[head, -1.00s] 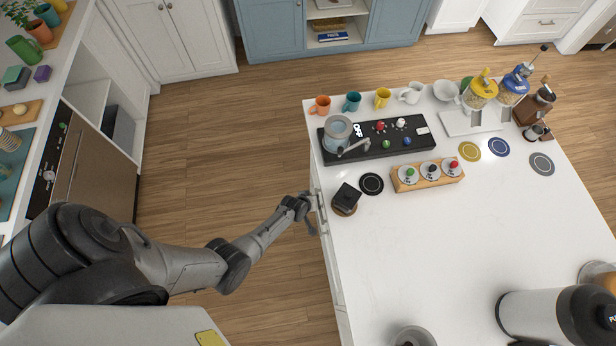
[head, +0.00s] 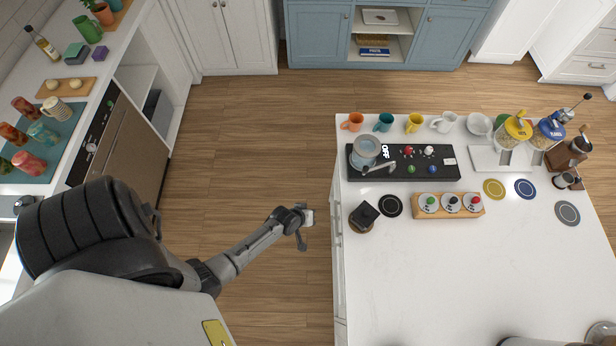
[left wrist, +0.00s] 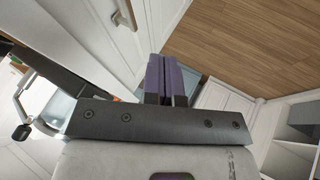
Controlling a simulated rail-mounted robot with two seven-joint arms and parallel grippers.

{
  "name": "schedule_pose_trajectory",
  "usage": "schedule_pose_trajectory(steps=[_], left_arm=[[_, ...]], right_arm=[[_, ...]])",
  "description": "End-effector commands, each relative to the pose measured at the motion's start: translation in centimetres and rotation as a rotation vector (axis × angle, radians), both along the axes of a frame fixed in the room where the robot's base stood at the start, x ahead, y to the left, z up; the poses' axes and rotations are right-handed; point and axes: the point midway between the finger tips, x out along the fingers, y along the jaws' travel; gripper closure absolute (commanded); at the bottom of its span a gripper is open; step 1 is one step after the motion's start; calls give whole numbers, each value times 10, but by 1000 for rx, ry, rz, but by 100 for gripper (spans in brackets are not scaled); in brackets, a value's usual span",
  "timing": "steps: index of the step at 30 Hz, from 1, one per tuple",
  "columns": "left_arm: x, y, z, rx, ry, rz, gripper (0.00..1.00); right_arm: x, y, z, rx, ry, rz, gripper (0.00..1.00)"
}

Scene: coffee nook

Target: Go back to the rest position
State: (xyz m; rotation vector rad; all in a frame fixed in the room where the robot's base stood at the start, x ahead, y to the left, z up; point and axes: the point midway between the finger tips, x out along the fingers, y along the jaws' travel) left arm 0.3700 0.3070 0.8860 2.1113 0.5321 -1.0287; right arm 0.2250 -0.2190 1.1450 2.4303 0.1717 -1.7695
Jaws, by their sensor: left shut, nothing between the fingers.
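My left gripper (head: 307,217) is over the open floor, just left of the white island (head: 400,285), clear of its drawer side. In the left wrist view its two purple-lined fingers (left wrist: 172,78) are pressed together with nothing between them. A white drawer front with a metal handle (left wrist: 123,14) shows close by in that view. The head view shows the drawers on the island's left side looking shut. My right gripper is in neither view.
A left counter (head: 75,130) holds more items. Wooden floor (head: 245,140) between is free.

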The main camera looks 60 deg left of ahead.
Motion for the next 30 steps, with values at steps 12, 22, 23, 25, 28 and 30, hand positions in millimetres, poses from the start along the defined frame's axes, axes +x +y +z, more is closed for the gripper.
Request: schedule_pose_trajectory(steps=[12,22,23,25,28,30], left_arm=[[-5,0,6,1,1,0,100],[-31,-11,-6,43,215,-212,100],[-31,-12,-2,50,239,-242,100],[-29,-13,15,71,282,-317,100],[-18,-19,53,120,316,-437,100],[-11,-24,85,163,325,-515,100]], right_arm=[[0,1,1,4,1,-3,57],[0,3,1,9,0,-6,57],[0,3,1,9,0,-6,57],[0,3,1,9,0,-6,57],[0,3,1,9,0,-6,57],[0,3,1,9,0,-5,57]])
